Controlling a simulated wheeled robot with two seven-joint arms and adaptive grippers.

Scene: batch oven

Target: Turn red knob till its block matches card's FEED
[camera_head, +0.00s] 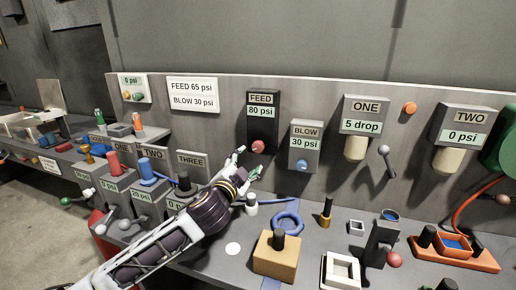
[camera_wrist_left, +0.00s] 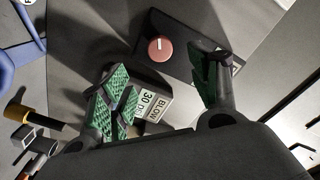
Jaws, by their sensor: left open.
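The red knob (camera_head: 258,147) sits low on the dark FEED block (camera_head: 263,128), whose display reads 80 psi. The white card (camera_head: 193,95) on the back panel reads FEED 65 psi and BLOW 30 psi. My left gripper (camera_head: 248,162) is just below and left of the red knob, apart from it as far as I can tell. In the left wrist view the red knob (camera_wrist_left: 160,49) shows a pale mark on its face. It lies beyond the gap between the open green-padded fingers (camera_wrist_left: 163,85), with nothing held. My right gripper is not in view.
The grey BLOW block (camera_head: 305,147), reading 30 psi, with a blue knob (camera_head: 301,165), is right of the FEED block. It also shows behind the fingers in the left wrist view (camera_wrist_left: 152,104). A blue ring (camera_head: 287,222) and a tan block (camera_head: 275,262) stand on the bench below.

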